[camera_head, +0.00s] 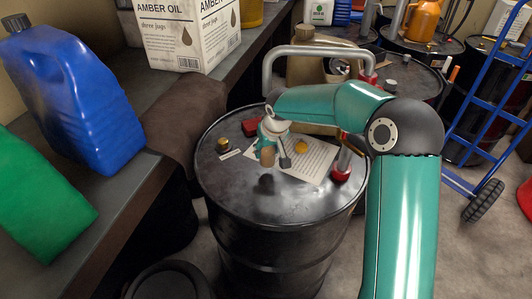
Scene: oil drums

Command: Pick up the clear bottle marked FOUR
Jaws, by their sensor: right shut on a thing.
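My right arm reaches in over the black oil drum (300,245), and my right gripper (271,146) hangs above the drum top. It is shut on a small tan-brown thing (267,157), mostly hidden by the fingers. A dark patch shows on the lid below it. I cannot make out a clear bottle or the mark FOUR; whether the held thing is part of that bottle I cannot tell. My left gripper is not in view.
A paper sheet (312,160), a yellow cap (301,146) and a red block (252,127) lie on the drum. Blue (75,95) and green (40,205) jugs stand on the left bench. A blue hand truck (490,95) stands right.

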